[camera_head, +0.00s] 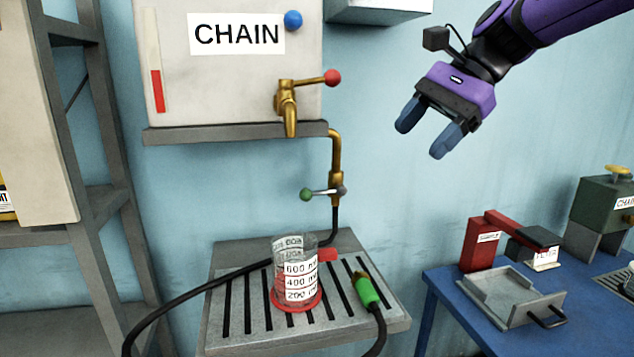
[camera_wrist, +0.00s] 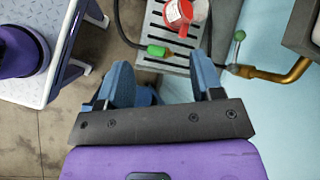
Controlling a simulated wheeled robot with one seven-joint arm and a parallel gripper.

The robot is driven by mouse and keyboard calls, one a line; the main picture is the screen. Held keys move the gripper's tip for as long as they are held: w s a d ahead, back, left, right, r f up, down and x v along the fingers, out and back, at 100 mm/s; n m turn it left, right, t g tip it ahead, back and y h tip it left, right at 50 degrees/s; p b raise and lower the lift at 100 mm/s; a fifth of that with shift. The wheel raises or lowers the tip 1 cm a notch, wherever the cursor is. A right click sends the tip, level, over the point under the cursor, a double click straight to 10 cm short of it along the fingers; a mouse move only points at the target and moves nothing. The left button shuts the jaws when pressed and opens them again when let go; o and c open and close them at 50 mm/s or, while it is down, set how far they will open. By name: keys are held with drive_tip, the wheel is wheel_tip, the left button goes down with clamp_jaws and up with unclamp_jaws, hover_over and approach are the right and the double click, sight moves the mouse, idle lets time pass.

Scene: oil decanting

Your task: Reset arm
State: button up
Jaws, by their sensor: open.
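My gripper (camera_head: 428,131) hangs in the air at the upper right of the head view, to the right of the CHAIN tank (camera_head: 210,75). Its two blue fingers are apart with nothing between them; they also show in the wrist view (camera_wrist: 165,80). A clear measuring beaker (camera_head: 297,270) with a red base and red handle stands upright on the slotted drain shelf (camera_head: 235,335) below the brass tap (camera_head: 288,105). In the wrist view the beaker (camera_wrist: 180,12) is beyond the fingers. I cannot tell whether it holds liquid.
A green-tipped hose nozzle (camera_head: 366,290) lies on the shelf beside the beaker. A green-knobbed valve lever (camera_head: 320,193) sits on the pipe. A blue table (camera_head: 445,290) at right bears a grey tray (camera_head: 510,297) and a red block (camera_head: 483,243). A grey rack (camera_head: 95,150) stands left.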

drive_tip(key=s+d+f+n+t+h, duration=0.3)
drive_tip(key=s+d+f+n, duration=0.2)
drive_tip(key=s+d, duration=0.2)
drive_tip(key=s+d+f+n+t+h, duration=0.3)
drive_tip(key=s+d, duration=0.4)
drive_tip(key=s, duration=0.3)
wheel_tip(320, 180, down, 2)
drive_tip(key=shift+s+d+n+h, duration=0.15)
drive_tip(key=shift+d+n+h, duration=0.25)
drive_tip(key=shift+n+h, duration=0.45)
drive_tip(key=shift+o, duration=0.2)
idle(0.5)
